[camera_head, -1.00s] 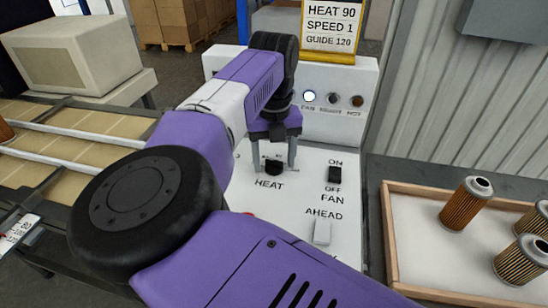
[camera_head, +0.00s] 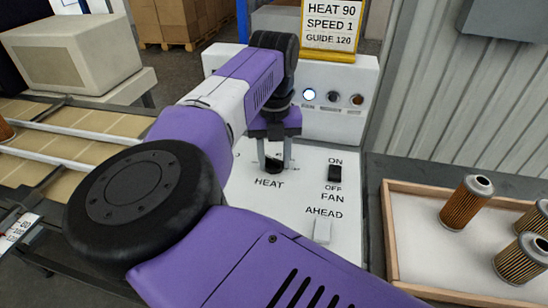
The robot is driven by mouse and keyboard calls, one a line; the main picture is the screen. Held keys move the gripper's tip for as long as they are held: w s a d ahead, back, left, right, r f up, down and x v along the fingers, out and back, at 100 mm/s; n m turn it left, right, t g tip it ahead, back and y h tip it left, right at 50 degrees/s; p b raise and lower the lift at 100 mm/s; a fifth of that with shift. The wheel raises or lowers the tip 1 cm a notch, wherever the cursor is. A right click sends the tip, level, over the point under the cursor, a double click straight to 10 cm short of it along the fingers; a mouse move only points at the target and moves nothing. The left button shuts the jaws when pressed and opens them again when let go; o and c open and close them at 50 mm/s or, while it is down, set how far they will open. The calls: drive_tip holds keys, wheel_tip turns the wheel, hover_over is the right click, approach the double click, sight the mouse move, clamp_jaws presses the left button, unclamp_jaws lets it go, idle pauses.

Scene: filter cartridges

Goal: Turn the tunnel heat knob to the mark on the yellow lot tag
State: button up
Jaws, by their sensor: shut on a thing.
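The heat knob (camera_head: 274,165) is a small black knob above the word HEAT on the white control panel (camera_head: 290,222). My gripper (camera_head: 274,162) points down with its fingers on either side of the knob, shut on it. The fingers hide part of the knob and its scale, so its exact setting cannot be read. The yellow lot tag (camera_head: 330,57) stands at the back of the panel and reads HEAT 90, SPEED 1, GUIDE 120; its top is cut off by the picture edge.
A black fan switch (camera_head: 334,173) and a pale AHEAD switch (camera_head: 322,231) are right of the knob. The left lamp (camera_head: 309,95) is lit. A wooden tray (camera_head: 392,240) with several filter cartridges stands at right. A conveyor (camera_head: 80,122) runs at left.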

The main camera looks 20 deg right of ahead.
drive_tip(key=m, duration=0.4)
drive_tip(key=shift+b, duration=0.35)
drive_tip(key=m, duration=0.3)
drive_tip(key=shift+m, duration=0.4)
drive_tip(key=m, duration=0.3)
drive_tip(key=shift+m, duration=2)
drive_tip(key=shift+r, duration=0.1)
drive_tip(key=o, duration=1.4)
drive_tip(key=shift+c, duration=0.2)
